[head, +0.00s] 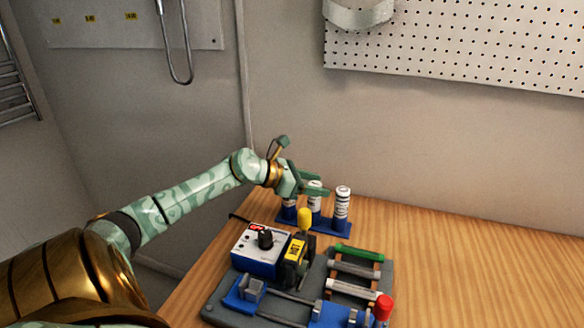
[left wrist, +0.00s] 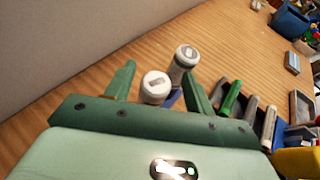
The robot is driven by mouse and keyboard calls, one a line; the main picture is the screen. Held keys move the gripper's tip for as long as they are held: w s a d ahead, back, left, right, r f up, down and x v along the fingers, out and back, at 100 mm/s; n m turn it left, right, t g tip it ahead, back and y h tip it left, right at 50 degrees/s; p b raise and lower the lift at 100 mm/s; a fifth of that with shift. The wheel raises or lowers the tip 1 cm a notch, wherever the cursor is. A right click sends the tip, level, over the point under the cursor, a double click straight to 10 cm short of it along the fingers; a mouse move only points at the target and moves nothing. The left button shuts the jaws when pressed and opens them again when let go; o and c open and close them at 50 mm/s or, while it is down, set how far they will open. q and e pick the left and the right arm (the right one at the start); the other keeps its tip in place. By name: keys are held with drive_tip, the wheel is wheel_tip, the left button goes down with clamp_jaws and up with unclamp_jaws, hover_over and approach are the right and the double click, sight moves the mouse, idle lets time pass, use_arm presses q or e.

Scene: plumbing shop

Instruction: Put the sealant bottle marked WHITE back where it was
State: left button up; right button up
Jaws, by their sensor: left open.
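I cannot read which is marked WHITE. My left gripper (head: 318,189) is open over the rack. In the left wrist view, one bottle's cap (left wrist: 156,86) shows between the fingers (left wrist: 158,82), and another bottle (left wrist: 184,60) stands upright just beyond the right finger. My right gripper is not in view.
In front of the rack are a blue control box (head: 258,250) with a black knob, a yellow-topped tool (head: 298,255), and a tray with green and grey rods (head: 356,270). A red-capped item (head: 383,308) stands nearby. The bench's right side (head: 480,270) is clear.

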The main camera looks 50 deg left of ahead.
use_arm(q)
drive_tip(key=p+v, duration=0.3)
drive_tip(key=v, duration=0.9)
drive_tip(key=shift+r, duration=0.15)
drive_tip(key=shift+a, duration=0.1)
